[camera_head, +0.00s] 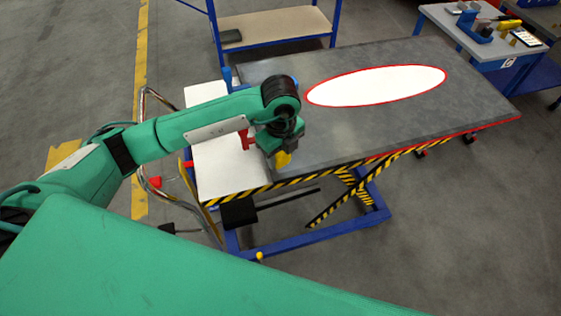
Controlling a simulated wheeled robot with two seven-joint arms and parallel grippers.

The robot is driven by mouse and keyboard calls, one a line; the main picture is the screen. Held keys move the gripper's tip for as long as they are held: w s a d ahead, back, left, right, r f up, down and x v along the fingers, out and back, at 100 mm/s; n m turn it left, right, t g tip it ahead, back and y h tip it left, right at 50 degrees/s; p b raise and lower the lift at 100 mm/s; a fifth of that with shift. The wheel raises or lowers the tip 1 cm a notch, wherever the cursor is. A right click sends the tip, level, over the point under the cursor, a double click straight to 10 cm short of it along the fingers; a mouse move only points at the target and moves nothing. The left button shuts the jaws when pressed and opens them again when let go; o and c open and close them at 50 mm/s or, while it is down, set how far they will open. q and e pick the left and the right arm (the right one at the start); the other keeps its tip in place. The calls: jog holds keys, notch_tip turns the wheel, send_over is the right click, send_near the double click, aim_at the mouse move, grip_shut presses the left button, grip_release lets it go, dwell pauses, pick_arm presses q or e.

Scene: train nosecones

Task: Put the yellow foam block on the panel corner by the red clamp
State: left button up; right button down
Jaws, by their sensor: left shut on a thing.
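My left arm reaches in from the left, and its gripper (281,151) points down over the near left corner of the grey panel (400,125). It is shut on the yellow foam block (283,160), which shows just below the fingers. The block is at the panel corner; I cannot tell whether it touches the panel. The red clamp (244,140) is just left of the gripper, partly hidden by my arm. The panel has a white oval (375,86) with a red outline. My right gripper is not in view.
The panel lies on a lift table with a white top (225,172) and striped edges. A blue clamp (227,77) stands at the far left edge. A workbench (470,38) with tools is at the back right, and a blue-framed shelf (275,25) is behind.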

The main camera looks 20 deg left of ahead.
aim_at(281, 173)
pick_arm(q)
notch_tip(281, 173, down, 5)
jog(key=shift+r+p, duration=0.1)
jog(key=shift+p, duration=0.6)
jog(key=shift+f, duration=0.35)
jog(key=shift+f, duration=0.1)
jog(key=shift+f, duration=0.15)
jog(key=o, duration=1)
